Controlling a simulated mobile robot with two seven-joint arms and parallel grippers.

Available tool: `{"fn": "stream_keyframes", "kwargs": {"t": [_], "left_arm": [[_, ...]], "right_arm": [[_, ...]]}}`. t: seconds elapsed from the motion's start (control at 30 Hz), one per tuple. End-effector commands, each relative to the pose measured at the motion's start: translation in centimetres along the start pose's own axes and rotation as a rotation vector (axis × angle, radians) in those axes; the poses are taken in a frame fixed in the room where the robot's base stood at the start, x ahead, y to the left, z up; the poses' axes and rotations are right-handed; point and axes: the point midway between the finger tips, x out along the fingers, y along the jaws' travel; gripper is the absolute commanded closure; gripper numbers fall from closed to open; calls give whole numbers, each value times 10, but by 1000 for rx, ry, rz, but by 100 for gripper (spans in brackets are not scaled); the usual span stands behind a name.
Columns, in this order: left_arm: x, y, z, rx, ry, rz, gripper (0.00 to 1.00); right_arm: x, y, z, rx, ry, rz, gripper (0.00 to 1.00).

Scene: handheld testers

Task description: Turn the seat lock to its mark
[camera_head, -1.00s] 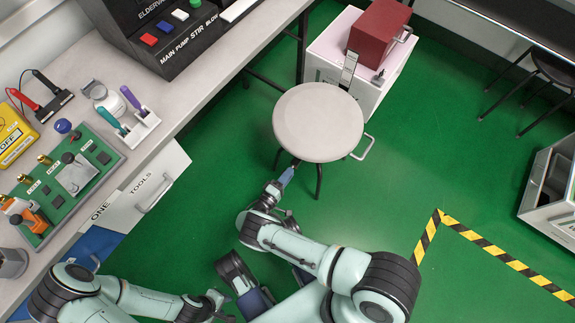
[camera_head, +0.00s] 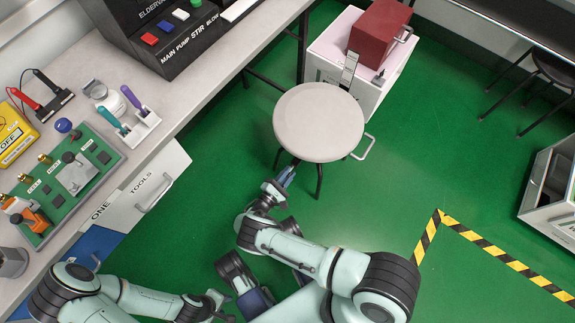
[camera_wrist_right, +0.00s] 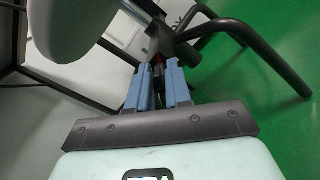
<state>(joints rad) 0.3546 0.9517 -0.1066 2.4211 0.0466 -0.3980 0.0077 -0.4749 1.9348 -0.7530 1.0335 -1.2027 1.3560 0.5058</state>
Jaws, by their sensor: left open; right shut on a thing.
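A round grey stool seat (camera_head: 318,122) stands on dark legs in the middle of the head view. Its underside edge (camera_wrist_right: 80,22) and dark legs (camera_wrist_right: 262,50) show in the right wrist view. My right gripper (camera_head: 286,177) reaches under the seat's near edge. In the right wrist view its blue fingers (camera_wrist_right: 158,80) are shut on a small dark and red part (camera_wrist_right: 157,72), which I take for the seat lock; the fingers hide most of it. No mark can be made out. My left gripper (camera_head: 218,301) is open and empty, low in the head view, away from the stool.
A workbench (camera_head: 225,62) with a green circuit board (camera_head: 100,150), a yellow meter (camera_head: 14,138) and a tool holder (camera_head: 140,128) runs along the left. A white cabinet (camera_head: 335,45) with a red box (camera_head: 378,28) stands behind the stool.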

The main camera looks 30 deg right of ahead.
Motion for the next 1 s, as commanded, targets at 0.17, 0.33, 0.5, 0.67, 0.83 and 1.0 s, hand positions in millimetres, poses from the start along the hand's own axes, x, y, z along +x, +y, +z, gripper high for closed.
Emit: {"fn": "stream_keyframes", "kwargs": {"t": [0.17, 0.33, 0.5, 0.67, 0.83, 1.0], "left_arm": [[0, 0, 0, 0, 0, 0, 57], [0, 0, 0, 0, 0, 0, 57], [0, 0, 0, 0, 0, 0, 57], [0, 0, 0, 0, 0, 0, 57], [0, 0, 0, 0, 0, 0, 57], [0, 0, 0, 0, 0, 0, 57]], "right_arm": [[0, 2, 0, -168, 0, 2, 100], [0, 2, 0, -327, 0, 1, 100], [1, 3, -1, -470, 0, 1, 100], [1, 4, -1, -580, 0, 1, 100], [1, 4, -1, -664, 0, 1, 100], [1, 4, -2, -712, 0, 1, 100]]}}
